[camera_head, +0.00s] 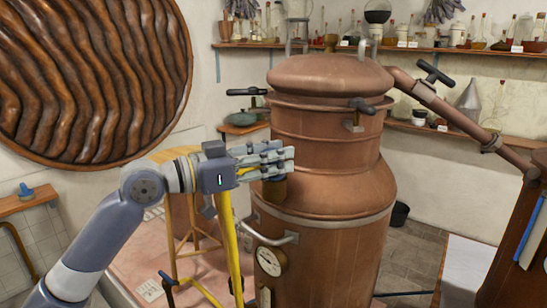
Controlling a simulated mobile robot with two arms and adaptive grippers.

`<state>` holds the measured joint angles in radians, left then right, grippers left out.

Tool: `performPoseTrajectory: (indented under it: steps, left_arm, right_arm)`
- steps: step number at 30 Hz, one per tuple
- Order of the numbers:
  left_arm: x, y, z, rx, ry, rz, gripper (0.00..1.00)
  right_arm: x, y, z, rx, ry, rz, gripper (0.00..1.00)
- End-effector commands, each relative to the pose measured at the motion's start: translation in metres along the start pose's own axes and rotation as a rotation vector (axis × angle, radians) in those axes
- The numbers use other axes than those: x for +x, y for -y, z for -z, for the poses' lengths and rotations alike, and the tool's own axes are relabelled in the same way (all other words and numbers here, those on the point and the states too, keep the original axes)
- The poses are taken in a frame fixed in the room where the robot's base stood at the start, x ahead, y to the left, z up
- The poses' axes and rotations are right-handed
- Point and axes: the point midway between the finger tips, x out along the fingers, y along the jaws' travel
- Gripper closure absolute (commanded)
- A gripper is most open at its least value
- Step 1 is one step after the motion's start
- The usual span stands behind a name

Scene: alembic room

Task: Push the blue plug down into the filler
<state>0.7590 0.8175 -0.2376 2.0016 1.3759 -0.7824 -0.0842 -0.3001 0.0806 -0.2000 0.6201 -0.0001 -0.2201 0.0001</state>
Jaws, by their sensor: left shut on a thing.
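My left gripper (276,160) reaches in from the left, level, at the near side of the large copper still (325,180). Its fingers are closed just above a short brown filler neck (273,190) on the still's shoulder. The fingers are shut on the blue plug, which they hide almost wholly, so I cannot tell how deep it sits or whether it touches the neck. My right gripper does not show.
A curved handle (268,236) and a round gauge (269,262) jut from the still's front. A small blue object (25,190) sits on a wooden shelf (27,201) at far left. A copper pipe (460,118) runs down rightward.

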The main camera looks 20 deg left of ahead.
Motion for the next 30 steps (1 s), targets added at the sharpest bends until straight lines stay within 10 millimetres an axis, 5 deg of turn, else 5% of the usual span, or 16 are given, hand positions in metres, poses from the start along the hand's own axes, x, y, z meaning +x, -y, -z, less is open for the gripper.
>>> performPoseTrajectory:
  steps: [8,9,12,23,30]
  left_arm:
    - [0.0,0.0,-0.002,0.0,-0.001,0.0,1.0]
    - [0.0,0.0,-0.002,0.0,0.0,0.0,0.67]
    - [0.0,0.0,-0.002,0.0,0.0,0.0,0.47]
    - [-0.002,0.001,-0.003,0.0,0.001,0.001,0.47]
    - [-0.034,0.001,-0.004,0.001,0.005,0.004,0.47]
  right_arm:
    - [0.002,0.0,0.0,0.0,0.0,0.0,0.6]
    - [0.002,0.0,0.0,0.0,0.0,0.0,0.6]
    - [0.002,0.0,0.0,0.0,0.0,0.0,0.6]
    - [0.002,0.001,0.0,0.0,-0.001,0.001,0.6]
    - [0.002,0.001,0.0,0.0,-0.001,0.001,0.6]
